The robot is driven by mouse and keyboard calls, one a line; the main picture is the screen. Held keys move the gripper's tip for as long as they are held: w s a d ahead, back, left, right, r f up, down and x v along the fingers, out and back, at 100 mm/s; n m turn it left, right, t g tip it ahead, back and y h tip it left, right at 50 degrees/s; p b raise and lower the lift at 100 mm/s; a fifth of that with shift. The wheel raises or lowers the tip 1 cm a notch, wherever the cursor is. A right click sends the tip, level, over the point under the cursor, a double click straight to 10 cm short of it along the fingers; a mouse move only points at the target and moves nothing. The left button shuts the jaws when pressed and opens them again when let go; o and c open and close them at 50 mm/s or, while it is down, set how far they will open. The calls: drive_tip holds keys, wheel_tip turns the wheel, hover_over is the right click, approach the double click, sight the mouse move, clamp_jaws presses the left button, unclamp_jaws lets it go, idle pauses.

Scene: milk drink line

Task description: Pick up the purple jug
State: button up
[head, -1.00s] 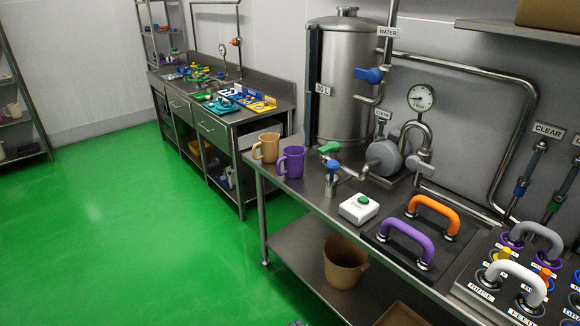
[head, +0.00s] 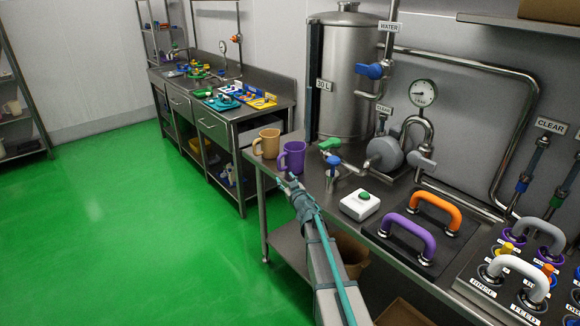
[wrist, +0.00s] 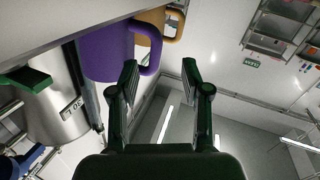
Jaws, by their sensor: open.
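The purple jug (head: 292,157) stands upright near the left end of the steel counter, with its handle on the left toward the tan jug. In the wrist view the purple jug (wrist: 103,52) fills the upper left, and its handle reaches between my two fingers in the picture, behind the left fingertip. My gripper (wrist: 160,68) is open and empty. In the head view my gripper (head: 291,181) is just in front of and below the purple jug, at the counter's front edge. Whether a finger touches the handle cannot be told.
A tan jug (head: 267,144) stands close beside the purple jug on the left; it also shows in the wrist view (wrist: 152,22). A steel tank (head: 346,85) stands behind. A green-handled valve (head: 330,145) and a white box with a green button (head: 360,205) are to the right.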

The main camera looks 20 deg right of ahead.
sight(280, 164)
drive_tip(key=w+r+y, duration=0.1)
drive_tip(key=w, duration=0.2)
drive_tip(key=w+y, duration=0.1)
drive_tip(key=w, duration=0.2)
drive_tip(key=w+r, duration=0.1)
drive_tip(key=w, duration=0.2)
drive_tip(key=shift+w+r+y+b, duration=0.3)
drive_tip(key=shift+w+r+y, duration=0.05)
drive_tip(key=shift+y, duration=0.05)
drive_tip(key=shift+s, duration=0.1)
clamp_jaws()
idle(0.4)
